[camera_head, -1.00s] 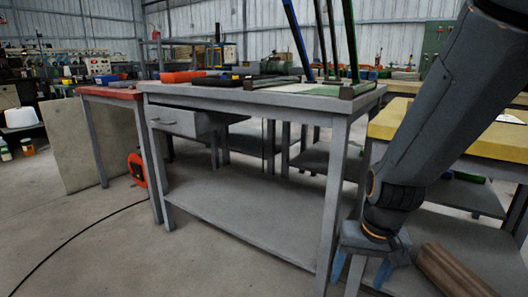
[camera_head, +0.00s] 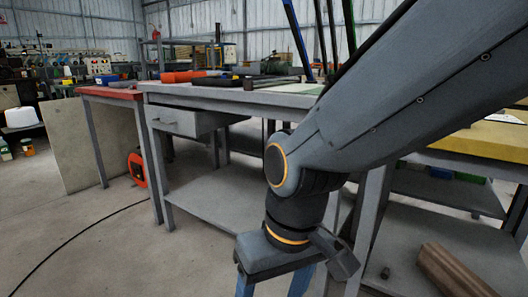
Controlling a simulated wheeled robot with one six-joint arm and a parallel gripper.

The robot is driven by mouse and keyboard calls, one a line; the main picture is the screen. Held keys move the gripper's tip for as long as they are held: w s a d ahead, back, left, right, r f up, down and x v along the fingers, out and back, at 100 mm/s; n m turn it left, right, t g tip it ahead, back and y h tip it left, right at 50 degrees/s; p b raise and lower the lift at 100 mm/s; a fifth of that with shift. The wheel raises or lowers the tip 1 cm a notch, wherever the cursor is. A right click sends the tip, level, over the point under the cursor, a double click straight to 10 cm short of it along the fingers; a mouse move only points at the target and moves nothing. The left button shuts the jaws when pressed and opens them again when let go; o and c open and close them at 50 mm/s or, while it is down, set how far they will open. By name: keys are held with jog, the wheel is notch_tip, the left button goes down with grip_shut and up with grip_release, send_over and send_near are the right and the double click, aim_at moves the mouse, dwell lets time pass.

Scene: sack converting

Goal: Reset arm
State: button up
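My gripper (camera_head: 271,284) is at the bottom centre of the head camera view, in front of the grey workbench (camera_head: 240,97). It points down. Its two blue fingers stand apart with nothing visible between them, and their tips run to the bottom edge of the picture. My arm comes in from the upper right and hides the bench's right part.
A wooden-topped table (camera_head: 490,139) stands at the right, with a brown cylinder (camera_head: 450,268) on its lower shelf. A red-topped table (camera_head: 110,93) stands left of the workbench. A black cable (camera_head: 75,237) crosses the open floor at the left.

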jog(key=s+a+r+n+p, duration=0.1)
jog(key=s+a+r, duration=0.1)
jog(key=s+r, duration=0.15)
jog(key=d+r+m+p, duration=0.3)
jog(key=d+r+p, duration=0.7)
jog(key=p, duration=0.8)
jog(key=d+r+m+h+p, duration=0.1)
jog(key=d+r+m+p, duration=0.2)
jog(key=d+r+p, duration=0.7)
jog(key=shift+s+r+g+h+p, duration=0.35)
jog(key=shift+r+p, duration=2.75)
jog(key=shift+p, duration=1.1)
jog(key=shift+d, duration=0.1)
